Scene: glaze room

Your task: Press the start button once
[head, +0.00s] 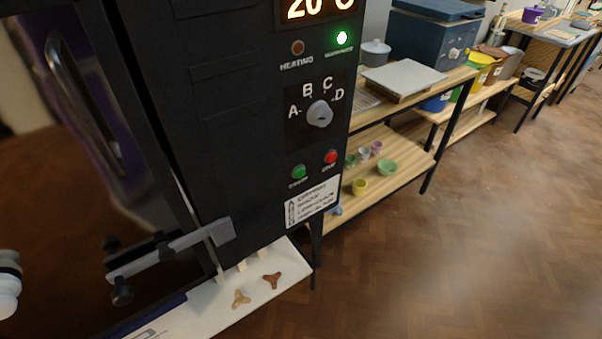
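The black kiln control panel (240,110) fills the middle of the head view. The green button (298,171), with a small label under it that looks like START, sits low on the panel. The red button (330,156), labelled STOP, is to its right and slightly higher. Both are unobstructed, and nothing touches the green button. Whether it is pressed in cannot be told. My gripper is not in view; a white rounded part at the left edge may be my arm.
A grey selector knob (320,113) marked A to D sits above the buttons. A latch bar (170,252) juts out at lower left. A wooden shelf (400,185) stands right; floor there is clear.

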